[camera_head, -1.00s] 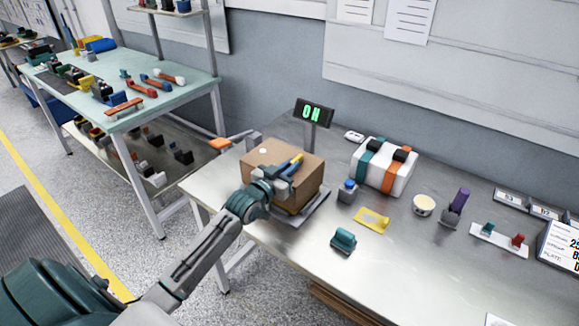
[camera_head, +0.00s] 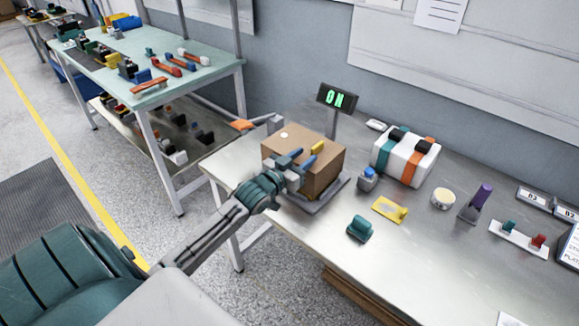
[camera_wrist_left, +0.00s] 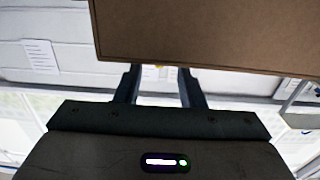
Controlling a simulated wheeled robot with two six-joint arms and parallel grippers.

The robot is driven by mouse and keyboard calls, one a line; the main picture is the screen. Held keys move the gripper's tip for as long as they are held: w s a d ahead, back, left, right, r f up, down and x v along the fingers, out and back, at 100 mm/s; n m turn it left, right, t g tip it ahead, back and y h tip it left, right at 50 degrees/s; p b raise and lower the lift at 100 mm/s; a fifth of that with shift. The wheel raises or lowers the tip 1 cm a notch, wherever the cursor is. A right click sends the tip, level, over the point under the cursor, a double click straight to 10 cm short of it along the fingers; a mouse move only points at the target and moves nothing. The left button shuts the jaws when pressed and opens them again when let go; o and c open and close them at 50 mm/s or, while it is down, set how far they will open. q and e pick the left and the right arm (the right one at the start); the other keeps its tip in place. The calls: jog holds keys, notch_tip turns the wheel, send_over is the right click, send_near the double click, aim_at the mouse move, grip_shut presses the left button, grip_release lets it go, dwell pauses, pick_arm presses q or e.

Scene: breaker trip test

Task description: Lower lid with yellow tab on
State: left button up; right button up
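The brown box (camera_head: 323,180) stands on a grey base at the table's left end. Its top looks flat and closed; a lid seam is too small to tell. A yellow tab (camera_head: 318,147) shows at the box's upper front edge. My left gripper (camera_head: 299,160) is at the box's front, just left of and below the tab. In the left wrist view its two fingers (camera_wrist_left: 158,88) are apart, with a brown panel (camera_wrist_left: 200,35) filling the top and a small yellow bit between the fingertips. No grip on the tab shows. My right gripper is out of view.
A sign (camera_head: 337,98) reading ON stands behind the box. A blue-topped item (camera_head: 367,179), a white case (camera_head: 405,155), a teal block (camera_head: 359,228) and a yellow plate (camera_head: 385,209) are to the right.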

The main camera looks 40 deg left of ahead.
pick_arm(q)
jog(key=s, duration=0.7)
jog(key=shift+a, duration=0.25)
jog(key=shift+s, duration=0.15)
dwell(0.3)
